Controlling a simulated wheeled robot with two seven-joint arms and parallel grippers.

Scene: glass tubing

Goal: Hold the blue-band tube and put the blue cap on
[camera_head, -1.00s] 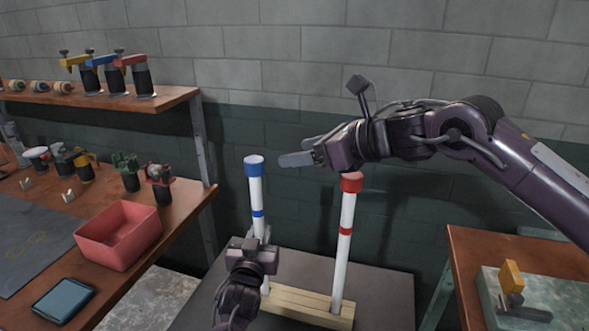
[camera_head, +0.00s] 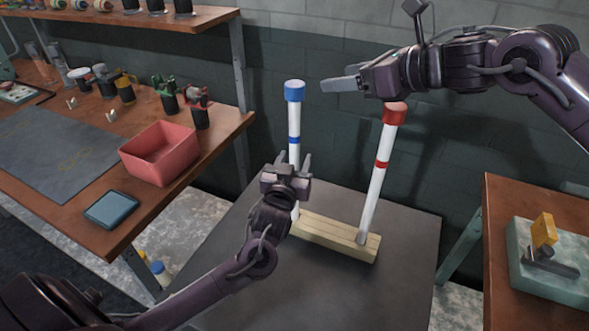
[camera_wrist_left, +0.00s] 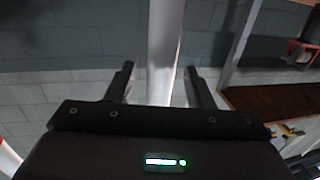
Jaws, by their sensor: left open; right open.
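The blue-band tube (camera_head: 294,122) is white and stands upright in a wooden block (camera_head: 335,238). The blue cap (camera_head: 294,92) sits on its top end; how firmly is not visible. My left gripper (camera_head: 293,161) is open, its fingers on either side of the tube below the blue band. In the left wrist view the tube (camera_wrist_left: 163,50) passes between the two spread fingers, with gaps on both sides. My right gripper (camera_head: 341,85) is open and empty, its fingers pointing left, just right of the blue cap and apart from it.
A white tube with a red band (camera_head: 378,180) and red cap (camera_head: 395,113) leans slightly in the same block, close under my right wrist. A bench with a pink bin (camera_head: 160,153) stands left. Another bench with a clamp fixture (camera_head: 545,255) stands right. The dark table (camera_head: 400,260) is otherwise clear.

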